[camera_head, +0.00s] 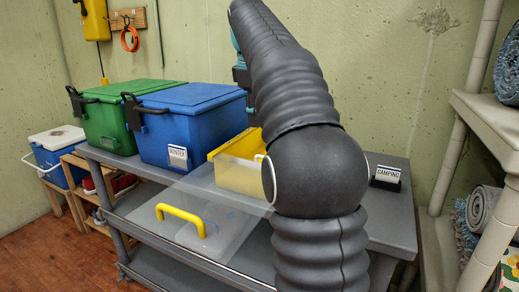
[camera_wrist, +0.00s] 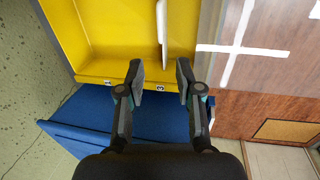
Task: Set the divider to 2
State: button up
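The yellow box (camera_head: 238,175) stands open on the grey table, partly hidden behind my arm in the head view. In the wrist view the yellow box (camera_wrist: 110,35) fills the upper left. A thin white divider (camera_wrist: 162,22) stands inside it, running toward its near rim. Small marks (camera_wrist: 160,88) and (camera_wrist: 108,82) are on that rim; I cannot read them surely. My gripper (camera_wrist: 159,72) is open, with its fingertips at the near rim. The divider's near end lies between the fingertips in the picture, with gaps on both sides. My gripper is hidden in the head view.
A clear lid (camera_head: 190,215) with a yellow handle (camera_head: 181,219) is in front of the yellow box. A blue cooler (camera_head: 190,125) and a green one (camera_head: 120,110) stand left. A "CAMPING" sign (camera_head: 387,177) stands right; shelves (camera_head: 490,125) are far right.

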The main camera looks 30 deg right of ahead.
jog(key=f+b, duration=0.1)
jog(key=f, duration=0.2)
jog(key=d+f, duration=0.1)
jog(key=f, duration=0.3)
jog(key=w+f+b, duration=0.1)
jog(key=f, duration=0.2)
jog(key=shift+w+d+f+b, duration=0.1)
jog(key=shift+d+f+b, duration=0.15)
jog(key=shift+d+b, duration=0.05)
grip_shut()
